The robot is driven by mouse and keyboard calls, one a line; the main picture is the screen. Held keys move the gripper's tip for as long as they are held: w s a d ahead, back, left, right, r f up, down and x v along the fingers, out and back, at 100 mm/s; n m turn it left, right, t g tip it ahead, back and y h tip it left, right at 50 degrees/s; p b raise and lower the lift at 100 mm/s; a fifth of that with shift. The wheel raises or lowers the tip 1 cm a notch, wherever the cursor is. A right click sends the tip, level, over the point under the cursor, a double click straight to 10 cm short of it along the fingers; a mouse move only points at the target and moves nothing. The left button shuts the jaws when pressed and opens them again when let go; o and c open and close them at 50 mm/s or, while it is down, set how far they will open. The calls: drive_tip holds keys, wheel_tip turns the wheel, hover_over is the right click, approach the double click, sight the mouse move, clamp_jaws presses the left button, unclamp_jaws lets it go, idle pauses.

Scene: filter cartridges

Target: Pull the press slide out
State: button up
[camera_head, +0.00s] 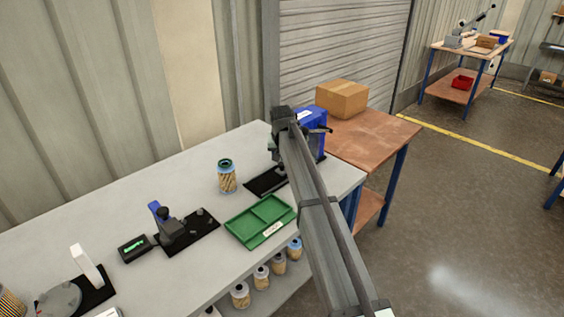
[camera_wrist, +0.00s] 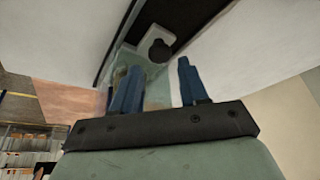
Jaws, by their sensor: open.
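In the wrist view, my gripper (camera_wrist: 160,63) has its two blue fingers apart, with nothing held between them. Just beyond the fingertips is a dark round knob (camera_wrist: 159,50) on a pale grey plate, which I take to be the press slide (camera_wrist: 143,42). The plate lies over a black base strip (camera_wrist: 192,14). The fingers look to be on either side of the knob's line, and I cannot tell whether they touch it. In the head view, the black base (camera_head: 262,183) shows at the bench's right end, beside a blue body (camera_head: 314,121). My arm hides most of the slide and the fingers there.
A green divided tray (camera_head: 243,228) and a jar with a green-rimmed lid (camera_head: 227,177) stand near the base on the grey bench (camera_head: 130,184). A clamp-like fixture (camera_head: 172,229) is farther left. A cardboard box (camera_head: 342,98) sits on a wooden table (camera_head: 376,137) behind.

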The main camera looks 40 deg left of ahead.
sight(282, 164)
drive_tip(key=shift+x, duration=2.1)
drive_tip(key=shift+c, duration=0.2)
clamp_jaws()
